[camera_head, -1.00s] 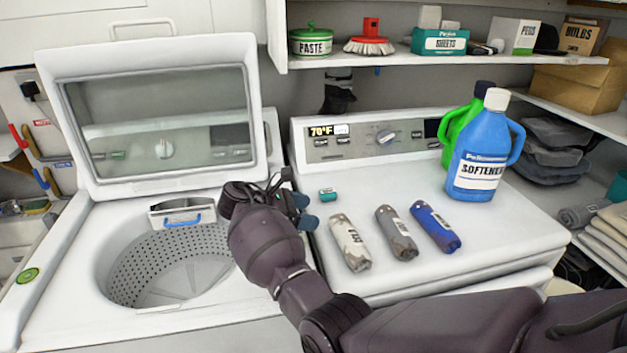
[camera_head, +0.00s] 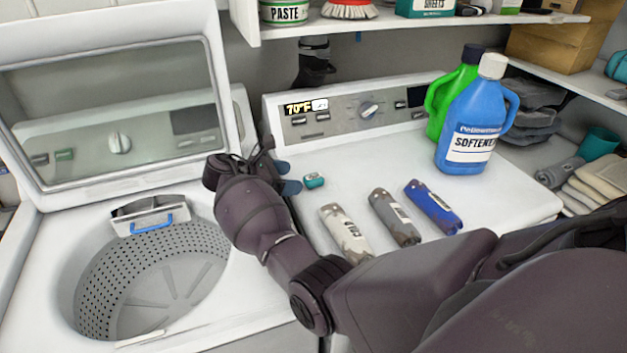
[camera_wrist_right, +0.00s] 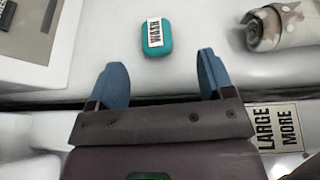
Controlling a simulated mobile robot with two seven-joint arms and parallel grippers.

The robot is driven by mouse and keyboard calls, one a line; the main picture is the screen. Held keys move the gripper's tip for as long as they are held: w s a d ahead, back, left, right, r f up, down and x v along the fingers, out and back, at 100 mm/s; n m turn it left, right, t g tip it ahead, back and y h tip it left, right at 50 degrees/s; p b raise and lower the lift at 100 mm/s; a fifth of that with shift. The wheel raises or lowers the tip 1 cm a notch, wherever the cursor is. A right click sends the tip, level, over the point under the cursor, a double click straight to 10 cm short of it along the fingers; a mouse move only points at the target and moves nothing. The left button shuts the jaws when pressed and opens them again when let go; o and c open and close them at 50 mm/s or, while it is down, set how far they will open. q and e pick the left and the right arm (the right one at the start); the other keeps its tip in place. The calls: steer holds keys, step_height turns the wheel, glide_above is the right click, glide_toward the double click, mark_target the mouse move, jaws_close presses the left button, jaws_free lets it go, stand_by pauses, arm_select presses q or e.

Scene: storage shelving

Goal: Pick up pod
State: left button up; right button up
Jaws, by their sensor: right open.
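The pod is a small teal block with a white "WASH" label. It lies on the white dryer top, and in the head view the pod (camera_head: 314,180) is just right of my right gripper (camera_head: 290,178). In the right wrist view the pod (camera_wrist_right: 157,38) is ahead of the open fingers, a little beyond their tips and roughly centred between them. My right gripper (camera_wrist_right: 162,75) has blue fingertips spread apart with nothing between them. My left gripper is in neither view.
Three rolled bundles, camouflage (camera_head: 346,233), grey (camera_head: 394,217) and blue (camera_head: 433,207), lie right of the pod. Blue softener (camera_head: 470,120) and green (camera_head: 440,108) bottles stand behind them. An open washer drum (camera_head: 150,280) is on the left. A shelf (camera_head: 400,22) hangs above.

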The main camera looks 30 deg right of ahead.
mark_target(306, 187)
steer(key=shift+x, duration=0.85)
steer(key=shift+w+f+x, duration=0.1)
steer(key=shift+w+x, duration=0.05)
steer(key=shift+x, duration=0.8)
steer(key=shift+w+f+x, duration=0.1)
steer(key=shift+w+x, duration=0.1)
steer(key=shift+x, duration=0.75)
steer(key=c, duration=1)
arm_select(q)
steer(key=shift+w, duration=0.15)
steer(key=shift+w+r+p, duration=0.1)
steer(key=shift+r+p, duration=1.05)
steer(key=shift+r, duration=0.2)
arm_select(e)
step_height(306, 187, up, 20)
